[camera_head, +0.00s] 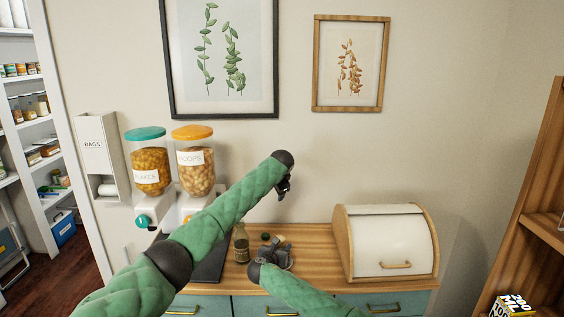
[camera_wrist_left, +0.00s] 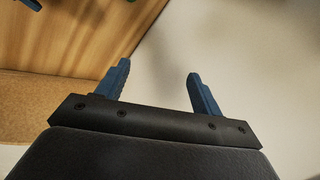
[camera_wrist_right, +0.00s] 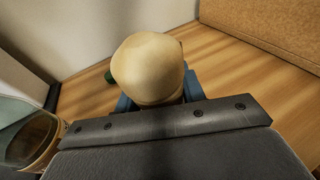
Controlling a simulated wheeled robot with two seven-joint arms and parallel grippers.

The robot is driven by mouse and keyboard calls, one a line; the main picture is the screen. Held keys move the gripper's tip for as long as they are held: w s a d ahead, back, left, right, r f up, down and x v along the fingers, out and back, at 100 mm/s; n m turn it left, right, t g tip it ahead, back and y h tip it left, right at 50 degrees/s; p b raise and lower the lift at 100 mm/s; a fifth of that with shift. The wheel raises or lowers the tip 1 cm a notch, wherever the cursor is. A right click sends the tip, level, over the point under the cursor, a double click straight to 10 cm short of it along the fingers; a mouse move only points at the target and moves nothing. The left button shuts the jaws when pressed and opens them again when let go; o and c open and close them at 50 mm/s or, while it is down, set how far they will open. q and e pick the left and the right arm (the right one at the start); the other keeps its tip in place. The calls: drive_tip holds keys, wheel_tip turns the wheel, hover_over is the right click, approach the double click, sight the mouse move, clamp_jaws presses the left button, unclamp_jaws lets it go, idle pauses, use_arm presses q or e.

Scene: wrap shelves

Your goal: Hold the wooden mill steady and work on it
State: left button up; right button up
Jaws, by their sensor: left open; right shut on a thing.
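The wooden mill shows in the right wrist view as a pale rounded wooden top (camera_wrist_right: 147,68) between the blue fingers of my right gripper (camera_wrist_right: 155,100), which is shut on it. In the head view my right gripper (camera_head: 277,257) is low over the wooden counter (camera_head: 308,240), and it and the arm hide most of the mill. My left gripper (camera_head: 285,186) is raised above the counter, higher than the mill and apart from it. In the left wrist view its blue fingers (camera_wrist_left: 160,82) are spread with nothing between them.
A bottle (camera_head: 241,246) stands just left of my right gripper, beside a dark mat (camera_head: 212,262). Two cereal dispensers (camera_head: 148,170) stand at the left. A white-fronted bread box (camera_head: 391,246) stands at the right. A small green thing (camera_wrist_right: 109,76) lies near the mill.

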use_arm(q)
drive_tip(key=w+d+r+m+t+h, duration=0.1)
drive_tip(key=w+d+r+m+t, duration=0.1)
drive_tip(key=w+r+m+t, duration=0.5)
drive_tip(key=shift+w+d+r+m+t+h, duration=0.2)
drive_tip(key=shift+w+r+m+t+h, duration=0.15)
drive_tip(key=shift+w+r+m, duration=0.3)
drive_tip(key=shift+s+r, duration=0.1)
drive_tip(key=shift+s, duration=0.05)
